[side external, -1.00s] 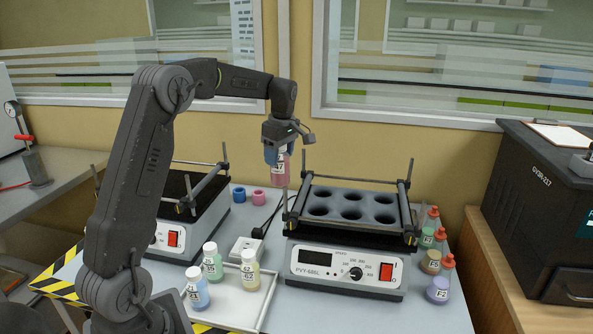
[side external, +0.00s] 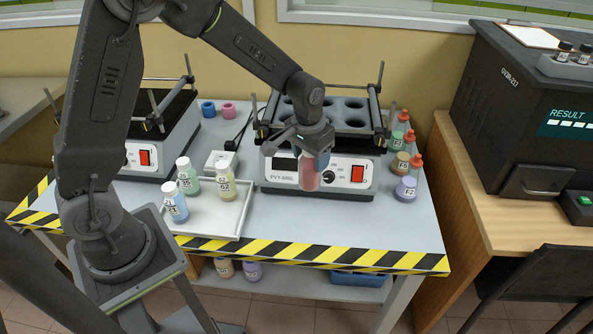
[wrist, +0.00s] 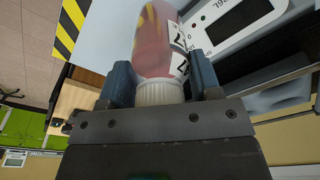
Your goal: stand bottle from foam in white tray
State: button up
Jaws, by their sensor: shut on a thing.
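My gripper (side external: 312,158) is shut on a bottle (side external: 309,178) with pinkish-red contents, held in front of the shaker's control panel. In the wrist view the bottle (wrist: 158,45) sits between the two blue fingers, its white cap (wrist: 160,92) nearest the palm and a white label on its side. The white tray (side external: 226,224) is on the table to the left of my gripper. Several white-capped bottles stand at its left and back, including a blue one (side external: 175,207) and a yellow one (side external: 225,185). The black foam (side external: 335,125) with round holes is on the shaker behind my gripper.
The shaker (side external: 273,174) stands right behind the held bottle. Red-tipped bottles (side external: 406,188) stand to its right. A second shaker (side external: 145,155) is at the back left. The tray's right part and the table front are clear.

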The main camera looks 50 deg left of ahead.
jog(key=s+d+f+m, duration=0.1)
jog(key=s+d+f, duration=0.1)
jog(key=s+f, duration=0.25)
jog(key=a, duration=0.7)
jog(key=s+a+n+g+y, duration=0.1)
jog(key=s+a+n, duration=0.4)
jog(key=s+n, duration=0.35)
jog(key=s+a+n, duration=0.4)
jog(key=s+n, duration=0.3)
jog(key=n, duration=0.2)
notch_tip(320, 180, down, 8)
jog(key=shift+w+a+r, duration=0.15)
jog(key=shift+r, duration=0.1)
jog(key=shift+f, duration=0.6)
jog(key=o, duration=1.1)
